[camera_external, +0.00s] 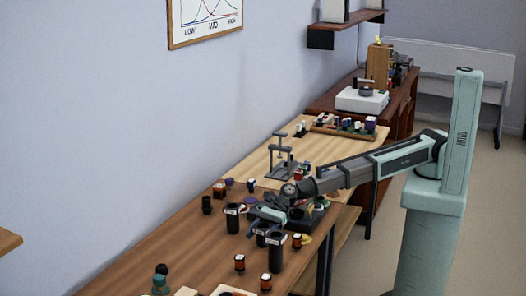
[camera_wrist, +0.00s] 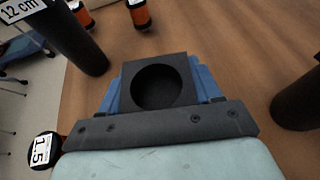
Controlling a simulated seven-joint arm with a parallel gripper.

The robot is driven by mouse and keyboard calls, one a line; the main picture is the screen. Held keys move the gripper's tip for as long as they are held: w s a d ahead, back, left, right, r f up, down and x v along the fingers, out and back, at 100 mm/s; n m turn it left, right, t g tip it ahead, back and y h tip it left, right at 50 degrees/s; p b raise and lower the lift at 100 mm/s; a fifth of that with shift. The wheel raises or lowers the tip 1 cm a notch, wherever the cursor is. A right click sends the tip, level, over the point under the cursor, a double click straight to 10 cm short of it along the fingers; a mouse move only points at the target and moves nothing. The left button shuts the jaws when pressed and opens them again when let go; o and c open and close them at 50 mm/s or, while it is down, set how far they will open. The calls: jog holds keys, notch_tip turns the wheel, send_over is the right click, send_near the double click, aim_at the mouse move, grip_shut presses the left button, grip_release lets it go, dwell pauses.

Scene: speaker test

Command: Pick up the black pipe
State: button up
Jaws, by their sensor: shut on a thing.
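My gripper (camera_wrist: 157,88) has blue fingers on both sides of a black piece (camera_wrist: 184,66) with a square outline and a round dark opening, seen end-on in the wrist view. The fingers are closed against its sides. In the external view my gripper (camera_external: 266,214) is low over the brown table among black cylinders. One black pipe (camera_external: 276,256) with a white label stands just in front of it, and another (camera_external: 232,220) stands to its left. The wrist view shows a black pipe (camera_wrist: 72,38) labelled "12 cm" at upper left. The held piece's lower end is hidden.
Another dark cylinder (camera_wrist: 302,100) is at the right edge of the wrist view. Small orange-and-black jars (camera_external: 239,262) stand near the table's front. A grey stand (camera_external: 283,160) is behind the gripper. The brown table (camera_external: 165,246) has bare room at left.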

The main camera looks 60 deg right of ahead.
notch_tip(320, 180, up, 10)
jog(key=shift+f, duration=0.1)
dwell(0.4)
